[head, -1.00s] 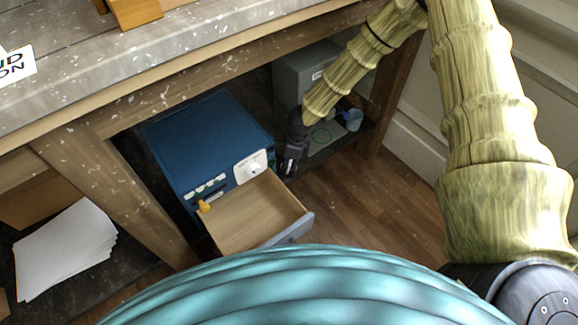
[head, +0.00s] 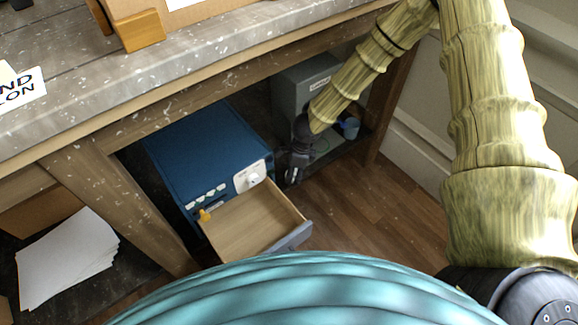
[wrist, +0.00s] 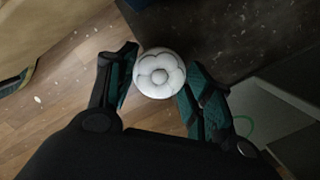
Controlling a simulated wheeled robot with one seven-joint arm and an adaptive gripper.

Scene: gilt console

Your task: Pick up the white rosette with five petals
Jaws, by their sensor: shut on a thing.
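The white rosette (wrist: 160,73) shows in the wrist view as a round, domed white piece with a petalled flower on its face. It sits between the two fingertips of my gripper (wrist: 157,82), which is shut on it. In the head view my gripper (head: 295,172) hangs beside the right front of a blue cabinet, over the dark shelf's edge. The rosette cannot be made out in that view.
The blue cabinet (head: 205,150) stands under the worktop with its wooden drawer (head: 250,222) pulled open. A white panel with a knob (head: 251,176) and a yellow piece (head: 204,215) are on its front. Floor is clear at right.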

